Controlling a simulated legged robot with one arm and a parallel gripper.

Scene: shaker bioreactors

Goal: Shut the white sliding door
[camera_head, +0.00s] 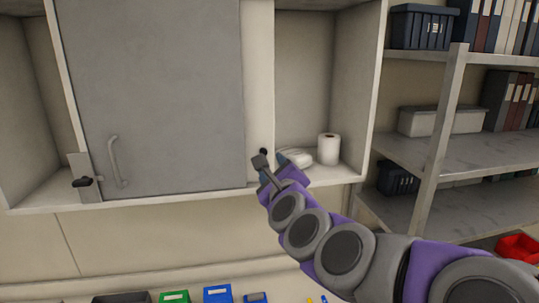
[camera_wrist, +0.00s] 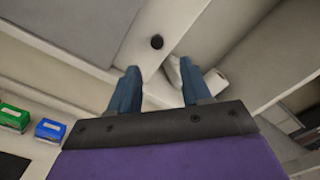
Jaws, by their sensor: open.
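The white sliding door (camera_head: 259,75) shows as a narrow upright strip in the wall cabinet, beside a grey door panel (camera_head: 170,80) that appears to hide the rest. A small dark round knob (camera_head: 263,152) sits low on the strip; it also shows in the wrist view (camera_wrist: 156,42). The cabinet bay (camera_head: 305,85) to the right of the strip stands open. My gripper (camera_head: 271,163) is at the knob's height in the head view. In the wrist view my gripper (camera_wrist: 158,68) is open and empty, with the knob ahead of the gap between its blue fingers.
A white paper roll (camera_head: 329,149) and a white item (camera_head: 296,157) lie in the open bay, close to my gripper. The grey panel has a bar handle (camera_head: 117,163). Shelves with binders (camera_head: 507,95) stand right. Green (camera_head: 174,297) and blue (camera_head: 217,294) boxes lie below.

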